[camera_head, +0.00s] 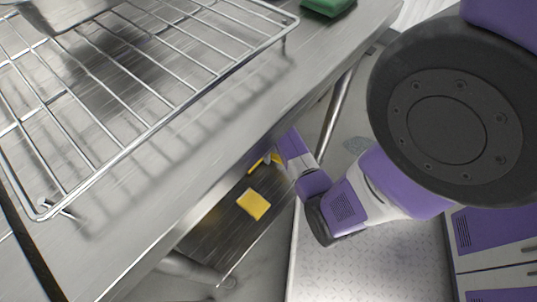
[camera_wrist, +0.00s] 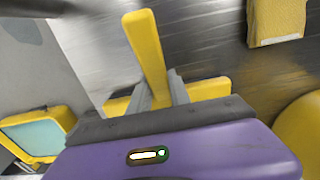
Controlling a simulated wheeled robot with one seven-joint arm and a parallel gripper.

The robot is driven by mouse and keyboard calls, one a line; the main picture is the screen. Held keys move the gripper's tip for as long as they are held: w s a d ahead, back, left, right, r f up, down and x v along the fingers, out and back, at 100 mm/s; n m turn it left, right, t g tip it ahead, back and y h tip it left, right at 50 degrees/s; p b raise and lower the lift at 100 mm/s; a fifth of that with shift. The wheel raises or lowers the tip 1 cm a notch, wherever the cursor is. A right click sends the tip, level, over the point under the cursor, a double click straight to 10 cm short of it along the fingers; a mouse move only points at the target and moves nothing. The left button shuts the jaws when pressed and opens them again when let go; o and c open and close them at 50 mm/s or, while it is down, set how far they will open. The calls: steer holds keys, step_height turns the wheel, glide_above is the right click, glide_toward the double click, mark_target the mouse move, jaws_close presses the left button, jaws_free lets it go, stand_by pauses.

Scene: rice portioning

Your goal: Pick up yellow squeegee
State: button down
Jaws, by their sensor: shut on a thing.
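The yellow squeegee shows in the wrist view (camera_wrist: 148,48) as a yellow bar between the fingers, with a yellow crosspiece behind them. My gripper (camera_wrist: 160,90) is shut on it. In the head view, my arm reaches under the table's edge, and a bit of the yellow squeegee (camera_head: 256,165) shows at my gripper (camera_head: 270,160) above the lower shelf. The fingers are small there, and I cannot tell whether the squeegee touches the shelf.
A yellow sponge-like block (camera_head: 254,204) lies on the lower shelf (camera_head: 213,233). A wire rack (camera_head: 150,128) and a green block (camera_head: 327,6) are on the tabletop above. The wrist view also shows a rounded yellow object (camera_wrist: 300,130) and a yellow-edged teal object (camera_wrist: 35,135).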

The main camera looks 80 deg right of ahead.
step_height(320, 180, up, 20)
steer(key=p, duration=0.7)
steer(key=c, duration=2)
jaws_free()
steer(key=shift+f, duration=0.1)
jaws_close()
